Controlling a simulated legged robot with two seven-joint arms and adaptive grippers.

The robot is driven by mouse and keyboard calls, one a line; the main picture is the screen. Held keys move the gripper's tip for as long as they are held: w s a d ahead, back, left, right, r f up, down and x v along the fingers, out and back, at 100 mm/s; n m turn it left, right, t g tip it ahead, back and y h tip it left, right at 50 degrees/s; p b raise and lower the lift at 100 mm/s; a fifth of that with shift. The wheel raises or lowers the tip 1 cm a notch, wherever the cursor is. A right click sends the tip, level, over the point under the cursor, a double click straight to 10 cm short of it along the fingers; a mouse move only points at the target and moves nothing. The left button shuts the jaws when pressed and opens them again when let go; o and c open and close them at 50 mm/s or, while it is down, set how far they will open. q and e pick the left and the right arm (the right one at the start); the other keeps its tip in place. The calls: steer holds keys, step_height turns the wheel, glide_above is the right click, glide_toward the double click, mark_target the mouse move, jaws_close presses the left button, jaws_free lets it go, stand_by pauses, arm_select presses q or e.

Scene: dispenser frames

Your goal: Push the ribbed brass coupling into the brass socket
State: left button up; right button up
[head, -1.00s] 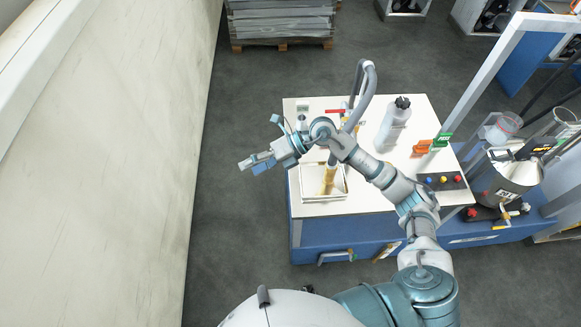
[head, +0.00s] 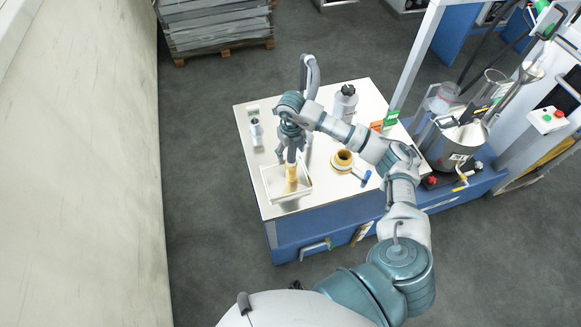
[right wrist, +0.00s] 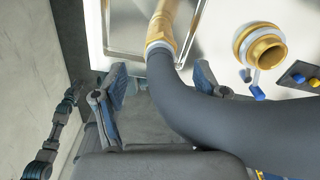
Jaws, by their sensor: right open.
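The brass coupling (head: 291,173) stands in the shallow white tray (head: 266,184) at the front left of the table, on the end of a grey hose (head: 313,75). In the right wrist view the coupling (right wrist: 162,28) joins the dark hose at the top. My right gripper (head: 289,156) points down just above the coupling and is open. In the right wrist view its fingers (right wrist: 160,85) lie on either side of the hose; I cannot tell if they touch it. The brass socket (head: 343,158) sits on the table right of the tray and also shows in the right wrist view (right wrist: 264,50).
A grey bottle (head: 345,103) stands behind the socket. A small dark-topped container (head: 256,130) stands left of my gripper. A blue-ended part (head: 365,177) lies by the socket. A metal vessel (head: 464,138) stands at the right.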

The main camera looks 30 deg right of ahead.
mark_target(292, 158)
steer(key=shift+d+f, duration=0.25)
steer(key=shift+f, duration=0.5)
steer(key=f, duration=0.2)
steer(key=f+p, duration=0.1)
steer(key=f, duration=0.1)
steer(key=shift+s+a+f+p, duration=0.1)
steer(key=shift+a+f+p, duration=0.1)
steer(key=shift+f+p, duration=0.1)
steer(key=shift+a+f, duration=0.15)
steer(key=shift+f, duration=0.1)
steer(key=shift+d, duration=0.2)
jaws_close()
